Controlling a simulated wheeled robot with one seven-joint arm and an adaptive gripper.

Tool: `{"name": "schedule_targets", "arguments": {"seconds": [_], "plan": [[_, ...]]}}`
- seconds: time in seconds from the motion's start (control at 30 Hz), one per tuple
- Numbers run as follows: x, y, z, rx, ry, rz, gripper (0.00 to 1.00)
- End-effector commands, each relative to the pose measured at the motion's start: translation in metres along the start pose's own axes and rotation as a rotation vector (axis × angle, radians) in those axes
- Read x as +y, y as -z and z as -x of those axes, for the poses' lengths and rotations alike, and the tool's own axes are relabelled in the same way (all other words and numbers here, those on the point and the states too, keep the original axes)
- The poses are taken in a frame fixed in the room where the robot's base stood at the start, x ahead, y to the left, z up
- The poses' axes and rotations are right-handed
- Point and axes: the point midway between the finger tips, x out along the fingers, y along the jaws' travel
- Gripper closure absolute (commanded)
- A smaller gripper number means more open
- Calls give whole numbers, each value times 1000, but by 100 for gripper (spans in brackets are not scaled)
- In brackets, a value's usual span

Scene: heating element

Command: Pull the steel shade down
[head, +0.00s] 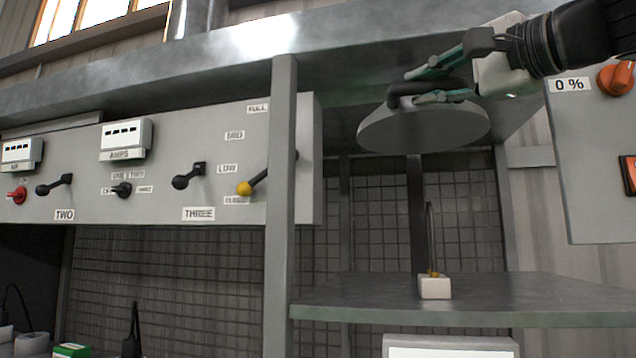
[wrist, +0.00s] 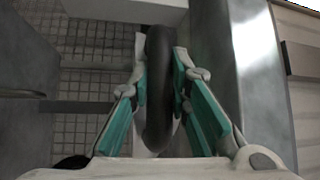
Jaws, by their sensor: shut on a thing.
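The steel shade (head: 424,128) is a round grey dome under the steel top, above the shelf at the right. A thick black handle (head: 425,88) sits on its top. My gripper (head: 432,84) reaches in from the right with its green-padded fingers on either side of the handle, shut on it. In the wrist view the black handle (wrist: 158,90) stands between the two green finger pads of my gripper (wrist: 160,85). The shade's body is mostly hidden in the wrist view.
Below the shade, a small white block with an upright dark rod (head: 434,286) stands on the steel shelf (head: 550,295). A steel post (head: 281,200) is left of it. A control panel (head: 600,180) with an orange knob is at the right. The steel top (head: 330,40) is close above my gripper.

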Motion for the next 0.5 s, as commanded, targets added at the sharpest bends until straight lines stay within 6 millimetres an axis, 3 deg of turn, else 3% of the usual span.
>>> {"name": "schedule_targets", "arguments": {"seconds": [0.03,0.5], "plan": [[13,-1,-2,-3,-3,1,100],[71,-10,8,-3,-4,2,100]]}}
